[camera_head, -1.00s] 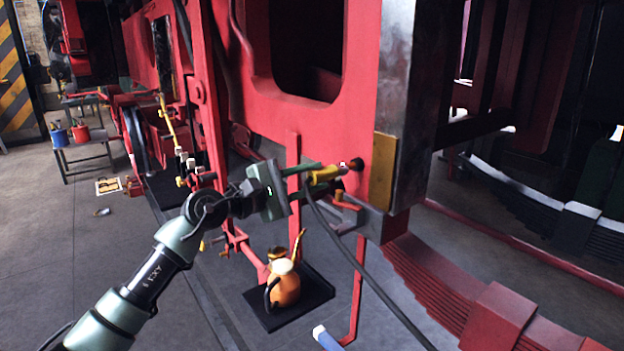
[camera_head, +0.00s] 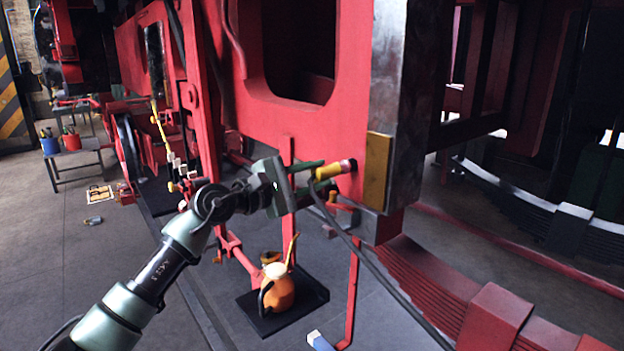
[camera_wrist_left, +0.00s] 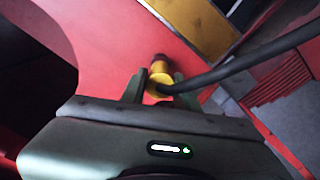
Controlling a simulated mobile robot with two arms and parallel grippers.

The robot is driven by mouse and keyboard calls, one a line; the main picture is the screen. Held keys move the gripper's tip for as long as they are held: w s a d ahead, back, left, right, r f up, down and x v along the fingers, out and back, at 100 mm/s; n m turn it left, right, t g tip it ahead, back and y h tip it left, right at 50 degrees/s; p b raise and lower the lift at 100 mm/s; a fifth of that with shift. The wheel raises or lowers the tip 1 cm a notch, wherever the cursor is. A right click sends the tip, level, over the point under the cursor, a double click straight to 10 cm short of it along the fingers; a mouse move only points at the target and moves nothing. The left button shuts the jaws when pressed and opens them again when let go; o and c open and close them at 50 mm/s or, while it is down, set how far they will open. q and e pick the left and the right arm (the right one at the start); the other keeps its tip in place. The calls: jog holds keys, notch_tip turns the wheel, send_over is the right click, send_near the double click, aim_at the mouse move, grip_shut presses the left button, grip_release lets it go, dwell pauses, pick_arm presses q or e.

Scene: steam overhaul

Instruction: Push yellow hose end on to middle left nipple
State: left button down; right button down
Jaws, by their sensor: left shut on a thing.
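The yellow hose end (camera_head: 330,171) is at the red frame, with a dark hose (camera_head: 372,268) running from it down to the lower right. My left gripper (camera_head: 314,174) is shut on the yellow hose end. The wrist view shows the hose end (camera_wrist_left: 160,80) between the two fingers. The far end of the hose end meets a dark, reddish fitting (camera_head: 351,165) on the red frame; how far it sits on the nipple cannot be told. The nipple itself is hidden. My right gripper is not in view.
A brass plate (camera_head: 377,172) is just right of the fitting. An orange oil can (camera_head: 277,288) stands on a black tray (camera_head: 306,300) below. A red spring stack (camera_head: 440,285) lies lower right. Open floor (camera_head: 60,260) is at left.

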pick_arm(q)
jog(key=c, duration=1.1)
grip_release()
jog(key=shift+d+r, duration=0.1)
jog(key=shift+o, duration=0.5)
jog(key=shift+w+d, duration=0.1)
